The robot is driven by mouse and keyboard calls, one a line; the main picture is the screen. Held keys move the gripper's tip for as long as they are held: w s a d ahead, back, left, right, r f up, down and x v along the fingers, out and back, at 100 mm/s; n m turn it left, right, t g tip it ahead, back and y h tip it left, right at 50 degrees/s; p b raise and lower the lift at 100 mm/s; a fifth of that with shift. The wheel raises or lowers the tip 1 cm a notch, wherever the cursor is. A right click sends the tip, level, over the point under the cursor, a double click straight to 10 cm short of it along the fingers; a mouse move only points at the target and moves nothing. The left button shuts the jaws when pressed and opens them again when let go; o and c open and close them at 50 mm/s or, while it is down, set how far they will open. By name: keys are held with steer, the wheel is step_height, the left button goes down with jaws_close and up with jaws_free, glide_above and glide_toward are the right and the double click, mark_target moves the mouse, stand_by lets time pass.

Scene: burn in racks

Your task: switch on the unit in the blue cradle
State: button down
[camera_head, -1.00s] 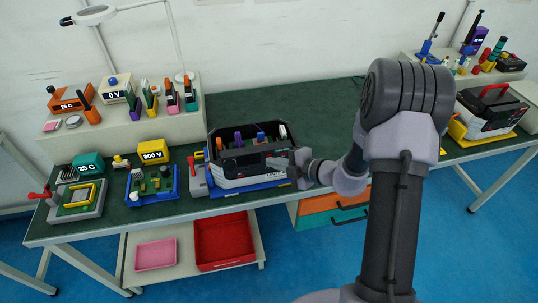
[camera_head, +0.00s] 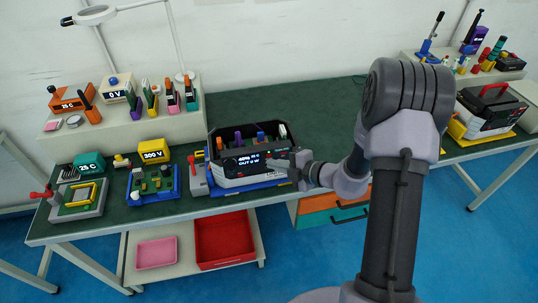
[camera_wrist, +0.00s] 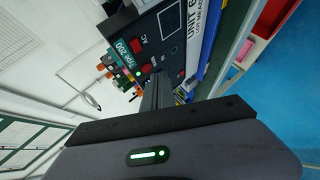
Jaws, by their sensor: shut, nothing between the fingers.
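The unit (camera_head: 232,183) is a black and white box with several coloured items standing in its open top. It sits in the blue cradle (camera_head: 228,191) at the middle of the bench, and its front display (camera_head: 250,160) is lit with white text. In the wrist view the unit's dark front panel (camera_wrist: 150,38) shows an "AC" label, a green "Type 200" label and small red parts. My gripper (camera_head: 284,164) is shut and empty, close in front of the right part of the unit's front. Whether the fingertips touch the panel cannot be told.
A grey block with a red lever (camera_head: 198,180) stands just left of the unit. A blue tray with a circuit board (camera_head: 151,184) is farther left. Another black and white unit sits in a yellow cradle (camera_head: 457,129) at right. The bench top (camera_head: 310,108) behind my arm is clear.

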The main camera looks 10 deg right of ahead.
steer(key=shift+s+p, duration=0.45)
steer(key=shift+s, duration=2.55)
steer(key=s, duration=0.8)
